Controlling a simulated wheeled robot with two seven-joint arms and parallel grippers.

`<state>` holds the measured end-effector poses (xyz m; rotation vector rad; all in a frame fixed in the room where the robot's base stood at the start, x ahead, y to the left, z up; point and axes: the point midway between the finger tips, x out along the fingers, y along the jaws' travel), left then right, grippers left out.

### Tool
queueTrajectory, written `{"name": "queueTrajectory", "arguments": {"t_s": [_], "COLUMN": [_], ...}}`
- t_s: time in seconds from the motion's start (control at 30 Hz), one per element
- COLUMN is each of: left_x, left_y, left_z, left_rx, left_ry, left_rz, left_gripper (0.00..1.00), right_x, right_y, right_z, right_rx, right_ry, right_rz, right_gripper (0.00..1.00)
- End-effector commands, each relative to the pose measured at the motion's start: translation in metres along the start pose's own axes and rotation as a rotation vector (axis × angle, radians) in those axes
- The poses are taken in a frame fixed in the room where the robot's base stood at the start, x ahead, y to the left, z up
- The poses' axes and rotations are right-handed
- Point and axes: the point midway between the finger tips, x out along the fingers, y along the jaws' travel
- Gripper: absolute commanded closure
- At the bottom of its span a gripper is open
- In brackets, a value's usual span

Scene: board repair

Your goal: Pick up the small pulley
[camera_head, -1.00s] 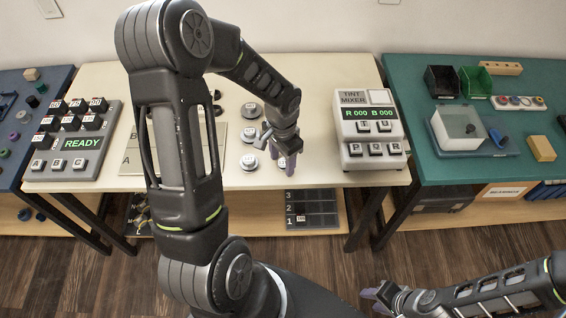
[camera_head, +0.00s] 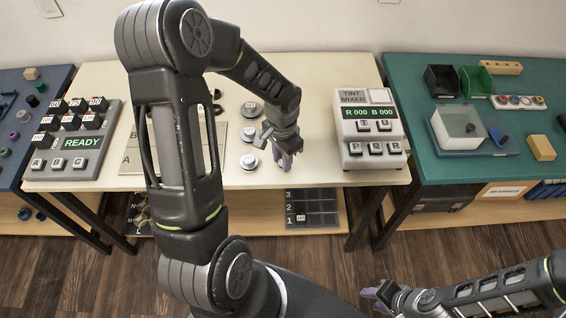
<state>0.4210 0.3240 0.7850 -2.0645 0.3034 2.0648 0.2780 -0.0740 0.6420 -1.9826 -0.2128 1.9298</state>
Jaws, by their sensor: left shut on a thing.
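My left gripper (camera_head: 283,162) is over the front part of the cream table, just right of the row of round grey-and-white pieces. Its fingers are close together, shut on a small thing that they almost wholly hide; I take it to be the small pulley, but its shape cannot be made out. Three round pieces stand in the row: a back one (camera_head: 252,110), a middle one (camera_head: 248,135) and a front one (camera_head: 249,161). My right gripper (camera_head: 378,292) is low at the bottom right, away from the tables; its finger gap is unclear.
The tint mixer (camera_head: 368,130) stands right of my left gripper. A keypad box reading READY (camera_head: 75,140) is at the left. A green table (camera_head: 470,185) holds bins and a clear box (camera_head: 455,128). A numbered rack (camera_head: 312,207) sits on the shelf below.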

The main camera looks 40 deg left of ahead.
Motion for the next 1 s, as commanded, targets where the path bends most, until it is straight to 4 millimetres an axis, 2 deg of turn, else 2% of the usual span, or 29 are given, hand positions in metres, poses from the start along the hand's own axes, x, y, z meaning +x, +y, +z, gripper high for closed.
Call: {"name": "queueTrajectory", "arguments": {"t_s": [0.2,0.53,0.67,0.77,1.0], "left_x": [0.000,0.000,-0.006,-0.018,-0.064], "left_y": [0.000,0.000,0.000,-0.001,-0.001], "left_z": [0.000,0.000,-0.001,-0.001,-0.001], "left_rx": [0.000,0.000,0.000,0.001,-0.001], "left_ry": [0.000,0.000,0.002,0.004,0.005], "left_rz": [0.000,0.000,-0.001,-0.003,-0.004], "left_gripper": [1.00,1.00,1.00,1.00,1.00], "right_x": [0.000,0.000,0.001,0.001,0.004], "right_y": [0.000,0.000,0.000,0.000,0.001], "right_z": [0.000,0.000,0.000,0.000,-0.001], "right_rx": [0.000,0.000,0.000,0.000,-0.001], "right_ry": [0.000,0.000,0.000,0.000,0.001], "right_rz": [0.000,0.000,0.000,0.000,-0.001], "right_gripper": [0.64,0.64,0.64,0.64,0.64]}}
